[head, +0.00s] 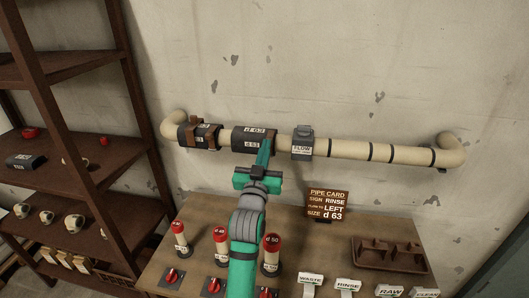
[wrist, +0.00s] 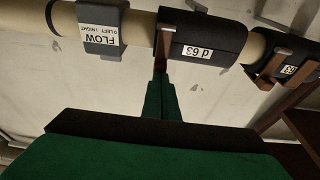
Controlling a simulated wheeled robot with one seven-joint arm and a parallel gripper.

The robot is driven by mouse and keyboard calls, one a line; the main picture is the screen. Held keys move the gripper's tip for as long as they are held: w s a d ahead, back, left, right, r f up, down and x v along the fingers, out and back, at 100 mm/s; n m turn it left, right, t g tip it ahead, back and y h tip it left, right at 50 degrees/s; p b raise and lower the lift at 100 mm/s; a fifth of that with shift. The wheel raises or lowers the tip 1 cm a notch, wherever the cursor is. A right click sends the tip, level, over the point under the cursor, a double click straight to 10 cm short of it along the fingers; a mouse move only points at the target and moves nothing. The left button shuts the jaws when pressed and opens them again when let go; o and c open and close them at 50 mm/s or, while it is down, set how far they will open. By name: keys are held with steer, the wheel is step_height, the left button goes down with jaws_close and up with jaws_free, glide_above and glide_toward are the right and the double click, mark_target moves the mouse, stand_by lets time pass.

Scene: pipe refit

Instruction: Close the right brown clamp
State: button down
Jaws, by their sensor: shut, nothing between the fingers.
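The right brown clamp (wrist: 163,45) sits at one end of the right dark d 63 sleeve (wrist: 205,38) on the cream pipe. In the wrist view a brown piece of it sticks out from the pipe towards my fingertips. My gripper (wrist: 160,80) is shut and empty, its green fingers just below that piece; I cannot tell whether they touch. In the head view my gripper (head: 264,152) reaches up in front of the sleeve (head: 247,138) and hides most of the clamp. Another brown clamp (head: 190,132) is on the left d 63 sleeve.
A grey FLOW block (head: 302,148) sits on the pipe (head: 385,152) just right of the sleeve. Below are a wooden bench (head: 200,212) with red-topped cylinders, a pipe card (head: 328,204), a brown rack (head: 390,256) and sign tags. A shelf (head: 60,70) stands left.

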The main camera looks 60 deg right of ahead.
steer(key=s+a, duration=0.4)
steer(key=a, duration=0.9)
steer(key=shift+a, duration=0.25)
steer(key=shift+r, duration=0.1)
